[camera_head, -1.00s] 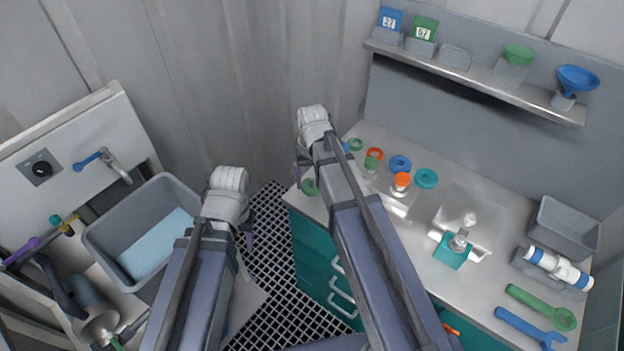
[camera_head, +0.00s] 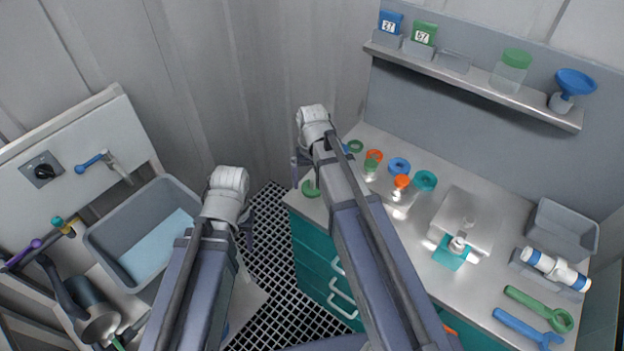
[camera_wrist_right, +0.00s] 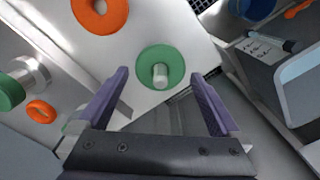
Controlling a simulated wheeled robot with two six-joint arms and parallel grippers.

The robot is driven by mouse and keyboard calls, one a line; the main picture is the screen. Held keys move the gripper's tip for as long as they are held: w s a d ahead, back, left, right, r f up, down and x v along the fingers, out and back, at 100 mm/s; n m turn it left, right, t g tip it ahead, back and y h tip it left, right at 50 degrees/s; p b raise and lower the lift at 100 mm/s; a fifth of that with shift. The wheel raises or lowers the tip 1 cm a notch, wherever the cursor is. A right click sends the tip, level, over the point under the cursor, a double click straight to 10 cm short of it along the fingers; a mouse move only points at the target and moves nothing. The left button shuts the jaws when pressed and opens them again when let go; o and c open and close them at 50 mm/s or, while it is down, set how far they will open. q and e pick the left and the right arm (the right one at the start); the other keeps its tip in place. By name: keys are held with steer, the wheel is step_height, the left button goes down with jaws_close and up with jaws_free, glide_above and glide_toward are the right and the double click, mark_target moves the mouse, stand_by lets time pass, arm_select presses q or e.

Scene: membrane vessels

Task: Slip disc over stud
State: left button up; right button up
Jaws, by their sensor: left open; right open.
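A green disc (camera_head: 310,188) lies at the near left corner of the worktop. In the right wrist view the green disc (camera_wrist_right: 146,58) surrounds a short pale stud (camera_wrist_right: 160,74); I cannot tell how far down the stud it sits. My right gripper (camera_wrist_right: 160,76) is open, with one purple finger on each side of the disc and stud, apart from them. In the head view the right gripper (camera_head: 303,168) is partly hidden by its arm, above that corner. My left gripper (camera_head: 246,230) is open and empty over the floor grating, mostly hidden by its wrist.
Green (camera_head: 355,146), orange (camera_head: 374,155), blue (camera_head: 399,165) and teal (camera_head: 425,181) rings lie behind the right arm near capped vials. A teal square (camera_head: 449,256) bears a small post. Wrenches (camera_head: 530,327) lie front right. A grey basin (camera_head: 108,243) stands left.

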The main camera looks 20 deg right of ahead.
step_height(320, 180, up, 7)
steer(key=p, duration=0.6)
steer(key=shift+f, duration=0.1)
arm_select(q)
step_height(320, 180, up, 7)
steer(key=shift+f, duration=0.15)
arm_select(e)
steer(key=shift+f, duration=0.1)
